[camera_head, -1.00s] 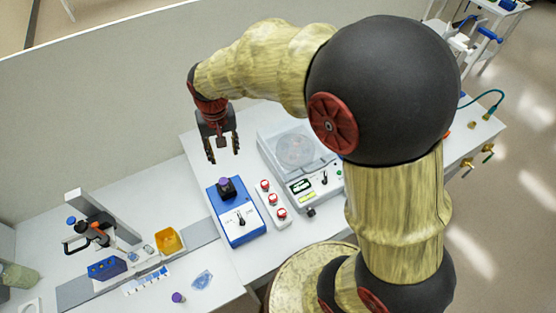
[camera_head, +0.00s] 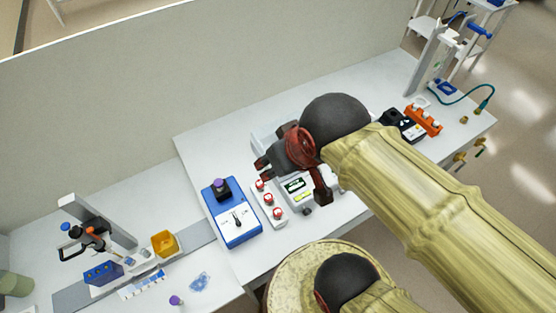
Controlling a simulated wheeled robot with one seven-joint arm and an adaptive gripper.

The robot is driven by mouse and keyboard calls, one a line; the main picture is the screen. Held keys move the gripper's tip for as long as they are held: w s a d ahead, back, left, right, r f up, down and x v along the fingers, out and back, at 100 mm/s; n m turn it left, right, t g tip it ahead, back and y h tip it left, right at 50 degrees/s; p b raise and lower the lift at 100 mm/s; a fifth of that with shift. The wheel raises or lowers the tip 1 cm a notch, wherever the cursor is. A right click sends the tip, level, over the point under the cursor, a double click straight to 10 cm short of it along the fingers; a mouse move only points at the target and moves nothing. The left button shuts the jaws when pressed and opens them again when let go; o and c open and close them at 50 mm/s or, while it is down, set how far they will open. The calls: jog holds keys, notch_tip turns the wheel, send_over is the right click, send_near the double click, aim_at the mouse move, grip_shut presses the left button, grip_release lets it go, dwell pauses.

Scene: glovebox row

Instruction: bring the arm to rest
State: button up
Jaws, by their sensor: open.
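My gripper (camera_head: 263,170) is open and empty. Its dark fingers point left, at the near left side of the folded wrist, above the bench. It shows over the left part of a white machine with a small display (camera_head: 297,187), most of which my arm hides. It is up and to the right of a blue-and-white mixer (camera_head: 236,222). My arm is drawn in, with its yellow links running from the lower right to the wrist in the middle of the view.
A purple-capped tube (camera_head: 220,188) stands on the mixer. A white strip with red-and-white knobs (camera_head: 270,206) lies beside it. An orange rack (camera_head: 423,120) stands at right. On the left bench are a blue rack (camera_head: 103,272) and a yellow tray (camera_head: 164,243). A partition wall (camera_head: 200,70) runs behind.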

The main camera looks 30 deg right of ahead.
jog(key=shift+f, duration=0.15)
notch_tip(320, 180, down, 16)
jog(key=b, duration=1.6)
jog(key=shift+c, duration=0.5)
